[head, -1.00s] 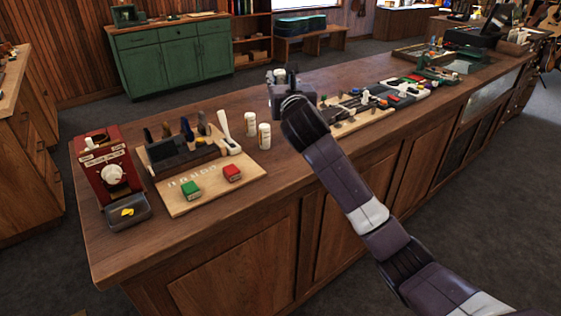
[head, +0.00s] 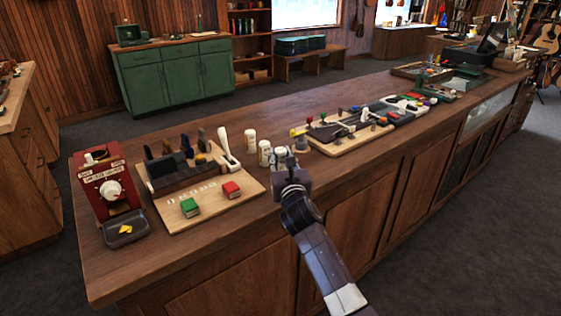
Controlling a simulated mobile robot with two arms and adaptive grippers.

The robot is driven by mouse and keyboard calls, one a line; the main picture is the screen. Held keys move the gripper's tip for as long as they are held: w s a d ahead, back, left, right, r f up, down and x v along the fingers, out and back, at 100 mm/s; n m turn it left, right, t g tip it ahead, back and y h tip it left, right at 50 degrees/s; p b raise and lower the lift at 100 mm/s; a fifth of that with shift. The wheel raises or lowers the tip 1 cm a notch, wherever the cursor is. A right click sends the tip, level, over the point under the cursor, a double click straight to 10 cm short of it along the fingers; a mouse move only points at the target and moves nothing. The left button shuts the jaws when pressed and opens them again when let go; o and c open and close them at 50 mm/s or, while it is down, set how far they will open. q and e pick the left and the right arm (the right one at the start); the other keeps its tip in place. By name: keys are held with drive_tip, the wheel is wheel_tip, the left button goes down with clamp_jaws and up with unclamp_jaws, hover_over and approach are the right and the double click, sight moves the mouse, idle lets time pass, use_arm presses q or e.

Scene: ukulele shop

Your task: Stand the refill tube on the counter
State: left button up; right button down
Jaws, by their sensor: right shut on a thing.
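My right gripper (head: 285,163) is low over the front part of the wooden counter (head: 222,240), seen from behind. It is shut on a small whitish tube (head: 281,152), which I take to be the refill tube. The gripper hides most of it, and I cannot tell whether its base touches the counter. Two similar white tubes stand upright just left of it, one nearer (head: 264,153) and one farther back (head: 250,140). My left gripper is not in view.
A wooden board (head: 240,200) with a tool rack and green and red boxes lies left of the tubes. A red dispenser (head: 110,190) stands at the counter's left end. A small grey piece (head: 300,143) and another crowded board (head: 340,147) are to the right.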

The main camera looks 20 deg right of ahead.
drive_tip(key=shift+f, duration=0.8)
drive_tip(key=c, duration=1.6)
unclamp_jaws()
drive_tip(key=shift+f, duration=0.1)
drive_tip(key=s, duration=0.4)
drive_tip(key=s+a, duration=0.1)
drive_tip(key=s, duration=0.7)
drive_tip(key=shift+a, duration=0.25)
